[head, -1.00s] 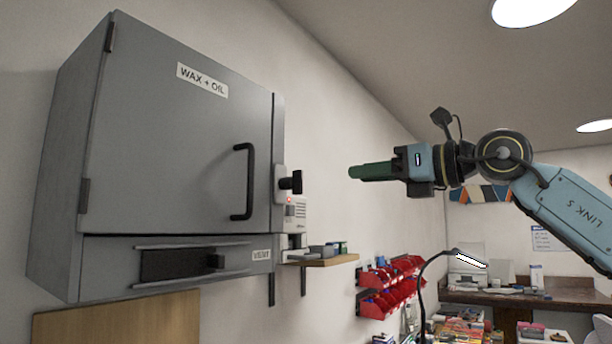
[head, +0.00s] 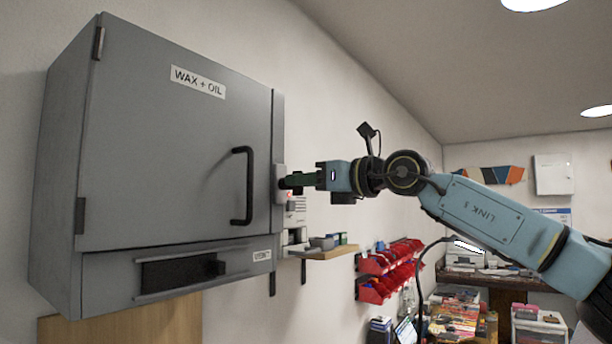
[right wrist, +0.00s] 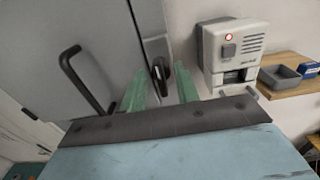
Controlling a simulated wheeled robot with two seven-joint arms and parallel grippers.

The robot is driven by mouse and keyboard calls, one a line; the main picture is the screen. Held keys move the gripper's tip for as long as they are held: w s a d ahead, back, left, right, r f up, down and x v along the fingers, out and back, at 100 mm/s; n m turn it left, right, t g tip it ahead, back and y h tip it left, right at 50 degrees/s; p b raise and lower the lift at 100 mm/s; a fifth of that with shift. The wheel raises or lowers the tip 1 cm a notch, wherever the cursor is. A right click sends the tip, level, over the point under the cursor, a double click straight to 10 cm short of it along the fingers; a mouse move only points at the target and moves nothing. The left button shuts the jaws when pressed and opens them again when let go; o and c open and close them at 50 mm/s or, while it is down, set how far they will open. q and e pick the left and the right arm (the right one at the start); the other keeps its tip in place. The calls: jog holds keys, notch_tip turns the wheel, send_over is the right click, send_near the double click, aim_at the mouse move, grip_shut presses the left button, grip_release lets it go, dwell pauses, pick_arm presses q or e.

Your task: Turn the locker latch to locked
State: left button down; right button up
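The grey locker (head: 170,150), labelled "WAX + OIL", hangs on the wall at the left of the head view with its door shut. Its dark latch knob (right wrist: 160,72) sits on a light plate right of the door handle in the right wrist view. In the right wrist view the two green fingers (right wrist: 160,88) are apart, one on each side of the knob. Whether they touch it cannot be told. My left gripper is not in view.
A black door handle (head: 243,186) sticks out left of the latch. A white device with a red light (right wrist: 232,45) is on the wall just right of it. A small wooden shelf (head: 330,253) and red bins (head: 385,275) are further right.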

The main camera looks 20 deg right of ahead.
grip_shut()
jog(key=m+b, duration=0.5)
jog(key=m, duration=0.4)
jog(key=m+b, duration=0.6)
jog(key=m, duration=0.2)
jog(key=shift+w+d+f+m+b, duration=0.1)
jog(key=shift+d+f+m+b, duration=0.1)
jog(key=shift+m+b, duration=0.15)
jog(key=shift+m, duration=0.25)
dwell(0.5)
